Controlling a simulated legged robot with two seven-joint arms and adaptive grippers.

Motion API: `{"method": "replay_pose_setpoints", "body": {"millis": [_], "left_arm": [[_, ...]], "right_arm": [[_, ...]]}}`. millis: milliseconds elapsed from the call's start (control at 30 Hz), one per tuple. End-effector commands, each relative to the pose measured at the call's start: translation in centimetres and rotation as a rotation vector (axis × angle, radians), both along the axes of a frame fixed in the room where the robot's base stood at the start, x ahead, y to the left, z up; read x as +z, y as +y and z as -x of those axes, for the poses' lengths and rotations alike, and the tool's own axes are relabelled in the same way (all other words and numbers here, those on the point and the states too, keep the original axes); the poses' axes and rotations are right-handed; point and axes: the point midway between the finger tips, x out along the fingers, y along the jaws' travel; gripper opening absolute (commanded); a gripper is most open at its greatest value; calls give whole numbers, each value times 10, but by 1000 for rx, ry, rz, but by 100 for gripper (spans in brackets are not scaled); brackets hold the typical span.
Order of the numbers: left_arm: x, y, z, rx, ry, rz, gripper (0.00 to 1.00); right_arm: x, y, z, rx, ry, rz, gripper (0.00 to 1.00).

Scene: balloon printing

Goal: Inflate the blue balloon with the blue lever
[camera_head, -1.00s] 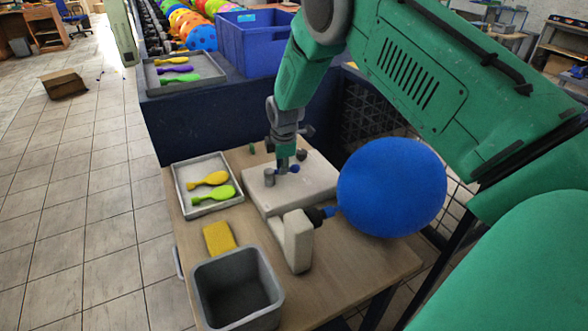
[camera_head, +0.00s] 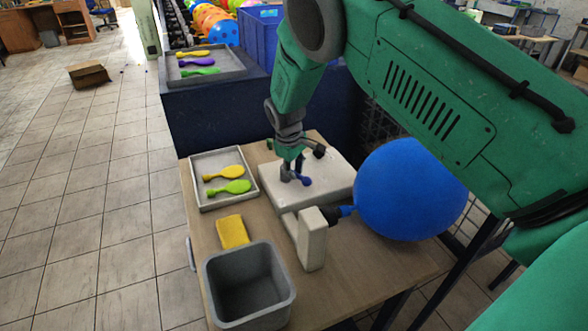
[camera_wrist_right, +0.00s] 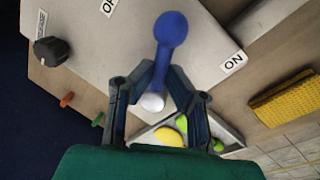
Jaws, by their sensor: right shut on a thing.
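The blue balloon (camera_head: 410,190) is round and full, on the black nozzle (camera_head: 318,216) at the front of the pale machine (camera_head: 330,188). The blue lever (camera_head: 305,181) sits on the machine's top. In the right wrist view the lever's rounded knob (camera_wrist_right: 171,30) sticks out past my fingertips. My right gripper (camera_head: 297,176) is shut on the lever; its two fingers flank the stem in the wrist view (camera_wrist_right: 162,86). An ON label (camera_wrist_right: 233,62) lies to the right of the lever there. My left gripper is not in view.
A grey tray (camera_head: 195,187) with a yellow and a green balloon lies left of the machine. A yellow sponge-like block (camera_head: 232,232) and a grey bin (camera_head: 279,280) stand in front. A dark dial (camera_wrist_right: 52,50) sits on the machine. The table's front right is clear.

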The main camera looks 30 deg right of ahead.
Motion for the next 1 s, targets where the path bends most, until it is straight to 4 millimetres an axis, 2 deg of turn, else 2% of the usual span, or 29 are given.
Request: {"method": "replay_pose_setpoints", "body": {"millis": [33, 500, 1000], "left_arm": [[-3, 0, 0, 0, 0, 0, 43], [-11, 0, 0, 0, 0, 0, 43], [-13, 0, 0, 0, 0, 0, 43]], "right_arm": [[-11, -3, 13, -54, 33, 4, 0], [-11, 17, 13, -392, 30, 3, 0], [-10, 27, 12, -489, 30, 1, 0]]}}
